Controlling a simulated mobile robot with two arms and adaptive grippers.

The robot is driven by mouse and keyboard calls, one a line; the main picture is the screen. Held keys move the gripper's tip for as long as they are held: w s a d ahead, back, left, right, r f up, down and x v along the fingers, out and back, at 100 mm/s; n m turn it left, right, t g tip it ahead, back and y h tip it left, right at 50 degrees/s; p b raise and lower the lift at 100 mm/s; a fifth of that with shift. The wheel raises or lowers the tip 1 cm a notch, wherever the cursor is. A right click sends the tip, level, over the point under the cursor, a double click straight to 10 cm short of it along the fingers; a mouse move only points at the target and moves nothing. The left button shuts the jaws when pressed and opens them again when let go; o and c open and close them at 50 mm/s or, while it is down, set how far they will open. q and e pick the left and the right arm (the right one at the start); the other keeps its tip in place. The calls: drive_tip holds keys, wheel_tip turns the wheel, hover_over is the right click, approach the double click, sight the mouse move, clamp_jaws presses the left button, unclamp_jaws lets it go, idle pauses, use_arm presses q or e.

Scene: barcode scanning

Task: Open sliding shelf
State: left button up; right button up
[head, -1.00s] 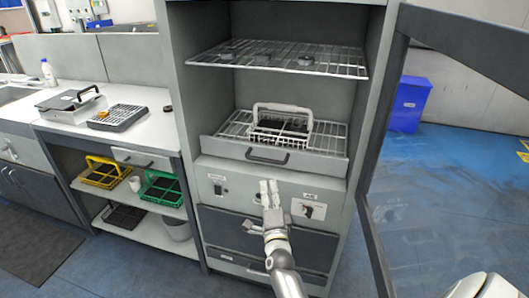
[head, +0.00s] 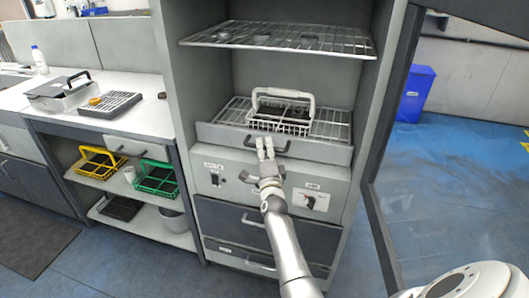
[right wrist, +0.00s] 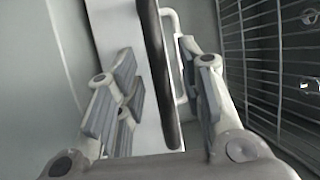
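The sliding shelf (head: 325,151) is the lower wire rack with a pale front panel inside the tall grey cabinet. Its dark handle (head: 286,146) is on the front panel and partly hidden by my right gripper (head: 265,147). In the right wrist view the handle (right wrist: 158,70) runs between the parted fingers of the right gripper (right wrist: 160,95). The fingers are open on either side of it; I see no clear grip. A white wire basket (head: 282,122) with a raised handle stands on the shelf. My left gripper is not in view.
A fixed wire rack (head: 340,43) with small dark items is above. The cabinet's framed door (head: 378,150) stands open at the right. Drawers (head: 225,222) lie below. A counter (head: 150,118) with trays is at the left. A blue bin (head: 414,95) stands on the floor behind.

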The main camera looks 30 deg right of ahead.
drive_tip(key=shift+w+d, duration=0.15)
drive_tip(key=shift+w, duration=0.2)
drive_tip(key=shift+r, duration=0.1)
clamp_jaws()
